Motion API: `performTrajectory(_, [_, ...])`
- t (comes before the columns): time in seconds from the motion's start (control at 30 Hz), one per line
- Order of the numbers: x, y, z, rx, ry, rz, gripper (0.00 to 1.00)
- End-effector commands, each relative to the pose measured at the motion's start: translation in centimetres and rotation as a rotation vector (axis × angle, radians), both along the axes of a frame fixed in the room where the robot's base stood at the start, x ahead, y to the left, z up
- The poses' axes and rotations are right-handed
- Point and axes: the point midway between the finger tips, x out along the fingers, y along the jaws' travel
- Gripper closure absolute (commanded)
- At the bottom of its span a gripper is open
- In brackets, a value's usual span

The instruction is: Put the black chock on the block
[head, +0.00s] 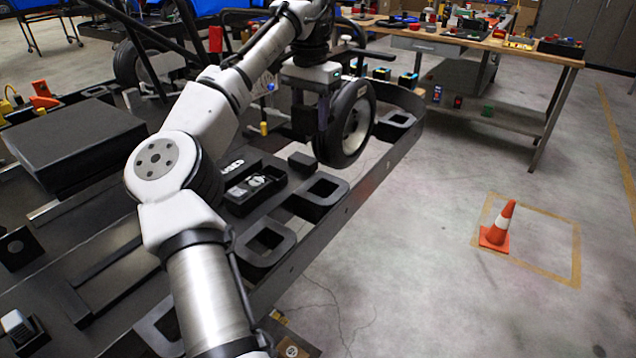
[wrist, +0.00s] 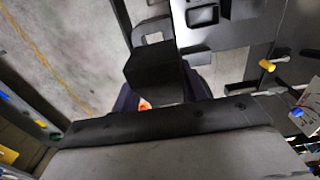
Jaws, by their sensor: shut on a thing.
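My gripper (head: 312,112) is at the end of the arm, in the upper middle of the head view, close beside a black kart wheel. In the wrist view my gripper (wrist: 160,95) is shut on a dark, boxy piece, the black chock (wrist: 155,70), held between its dark fingers. In the head view the chock blends with the dark fingers and its outline is unclear. A small black block (head: 301,162) sits on the dark stand below my gripper, apart from it. I cannot tell for certain that it is the task's block.
The wheel (head: 347,125) stands upright right of my gripper. The stand's edge has black ring-shaped holders (head: 320,195) and a tray (head: 255,188). A large black box (head: 70,140) is at left. An orange cone (head: 498,228) stands on open floor; a workbench (head: 470,40) is behind.

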Motion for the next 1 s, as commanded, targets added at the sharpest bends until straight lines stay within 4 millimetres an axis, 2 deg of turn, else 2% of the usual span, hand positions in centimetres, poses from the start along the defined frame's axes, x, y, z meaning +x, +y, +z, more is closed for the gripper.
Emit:
performTrajectory(0.03, [-0.1,0.2,-1.6,0.004,0.003,0.002,0.82])
performTrajectory(0.2, [-0.1,0.2,-6.0,0.005,0.001,0.002,0.82])
performTrajectory(0.4, [-0.1,0.2,-10.2,0.003,0.002,0.003,0.82])
performTrajectory(0.63, [-0.1,0.1,-12.3,0.002,0.001,0.003,0.82])
performTrajectory(0.83, [-0.1,0.1,-15.2,0.002,0.001,0.002,0.82])
performTrajectory(1.0, [-0.1,0.0,-15.9,0.001,-0.001,0.002,0.82])
